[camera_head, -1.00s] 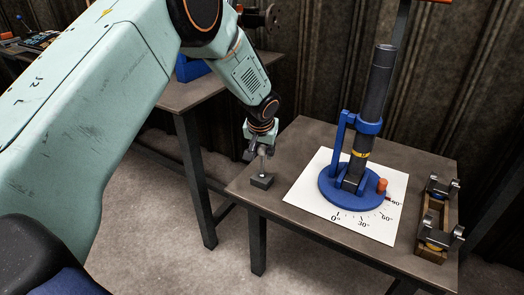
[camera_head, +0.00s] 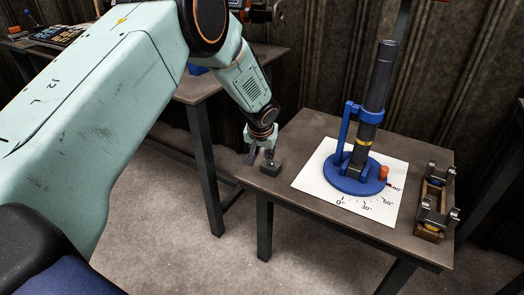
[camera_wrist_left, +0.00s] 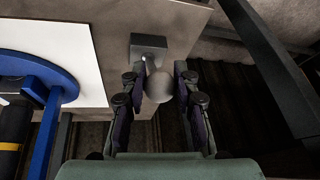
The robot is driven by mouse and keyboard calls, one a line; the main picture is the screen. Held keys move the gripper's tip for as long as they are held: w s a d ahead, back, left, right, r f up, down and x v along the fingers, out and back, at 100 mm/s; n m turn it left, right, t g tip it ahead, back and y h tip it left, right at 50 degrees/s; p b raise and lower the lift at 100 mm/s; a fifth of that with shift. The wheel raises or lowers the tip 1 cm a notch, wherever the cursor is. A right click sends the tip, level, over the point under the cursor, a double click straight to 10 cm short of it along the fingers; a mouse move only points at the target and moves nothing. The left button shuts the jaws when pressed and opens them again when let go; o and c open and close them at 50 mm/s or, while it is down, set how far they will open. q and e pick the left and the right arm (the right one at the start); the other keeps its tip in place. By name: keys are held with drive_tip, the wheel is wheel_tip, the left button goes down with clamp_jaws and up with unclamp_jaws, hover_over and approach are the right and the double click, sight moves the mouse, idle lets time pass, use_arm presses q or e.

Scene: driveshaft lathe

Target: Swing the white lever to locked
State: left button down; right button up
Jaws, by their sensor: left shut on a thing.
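The white lever shows in the left wrist view as a pale round knob (camera_wrist_left: 158,87) on a short stem, above a small dark base block (camera_wrist_left: 148,45). The block sits at the near left corner of the table and also shows in the head view (camera_head: 270,168). My left gripper (camera_head: 263,153) is just above the block. In the left wrist view its fingers (camera_wrist_left: 159,92) are on both sides of the knob, shut on it. The fingers hide much of the lever in the head view, so its exact tilt is hard to tell. My right gripper is not in view.
A blue round stand (camera_head: 350,180) holding a dark tube (camera_head: 379,80) stands on a white angle sheet (camera_head: 313,180) to the right. A wooden cradle with metal clamps (camera_head: 432,205) is at the table's right edge. Another table (camera_head: 250,68) stands behind.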

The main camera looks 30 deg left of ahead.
use_arm(q)
drive_tip(key=shift+s+a+f, duration=0.1)
drive_tip(key=shift+s+f, duration=0.35)
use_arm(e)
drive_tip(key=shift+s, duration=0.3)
use_arm(q)
drive_tip(key=c, duration=1.3)
unclamp_jaws()
drive_tip(key=shift+c, duration=0.2)
drive_tip(key=o, duration=0.3)
drive_tip(key=shift+w+r, duration=0.1)
drive_tip(key=shift+w, duration=0.1)
drive_tip(key=shift+o, duration=0.2)
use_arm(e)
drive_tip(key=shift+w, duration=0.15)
use_arm(q)
drive_tip(key=shift+r, duration=0.15)
drive_tip(key=shift+r, duration=0.2)
drive_tip(key=v, duration=1.1)
drive_tip(key=shift+s+r, duration=0.2)
